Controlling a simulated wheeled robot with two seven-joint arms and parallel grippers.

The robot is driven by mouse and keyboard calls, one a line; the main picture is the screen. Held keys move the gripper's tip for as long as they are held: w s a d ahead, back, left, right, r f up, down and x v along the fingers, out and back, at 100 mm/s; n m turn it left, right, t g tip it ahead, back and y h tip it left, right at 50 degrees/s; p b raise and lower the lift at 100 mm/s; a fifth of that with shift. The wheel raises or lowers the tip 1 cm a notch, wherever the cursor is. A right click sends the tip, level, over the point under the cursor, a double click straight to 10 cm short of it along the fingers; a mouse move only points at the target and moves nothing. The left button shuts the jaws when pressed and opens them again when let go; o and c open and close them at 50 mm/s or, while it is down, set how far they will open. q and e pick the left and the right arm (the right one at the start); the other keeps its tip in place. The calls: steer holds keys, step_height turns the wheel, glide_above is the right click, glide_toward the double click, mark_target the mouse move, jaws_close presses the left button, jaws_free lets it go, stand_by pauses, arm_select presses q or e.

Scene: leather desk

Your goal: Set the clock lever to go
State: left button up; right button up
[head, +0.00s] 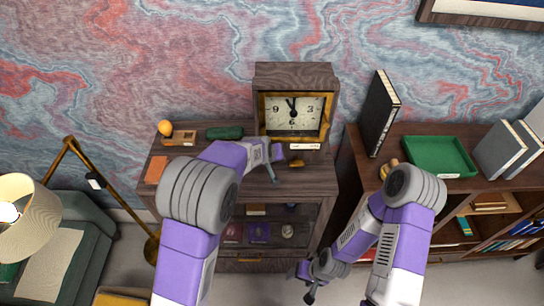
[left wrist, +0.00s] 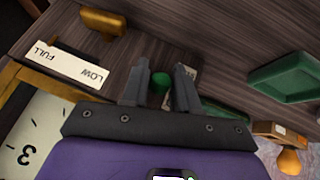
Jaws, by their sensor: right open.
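The clock (head: 293,108) is a dark wooden case with a gold-framed dial, standing on the cabinet at the back; its dial corner (left wrist: 38,140) shows in the left wrist view. A small green knob (left wrist: 161,82) sits between the two fingers of my left gripper (left wrist: 161,88). The fingers are slightly apart; whether they touch the knob is unclear. A label beside it is mostly hidden by a finger. In the head view my left gripper (head: 273,168) is low in front of the clock. My right gripper (head: 309,284) is open and empty, low in front of the furniture.
A brass knob (left wrist: 103,22) lies near a label reading LOW and FULL (left wrist: 68,65). A green tray (head: 438,155) and a black book (head: 379,112) stand on the right cabinet. A dark green object (head: 225,132) and an orange ball (head: 165,127) sit left of the clock.

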arm_select(q)
steer(key=v, duration=0.7)
steer(key=shift+r, duration=0.2)
steer(key=shift+s, duration=0.1)
stand_by(0.4)
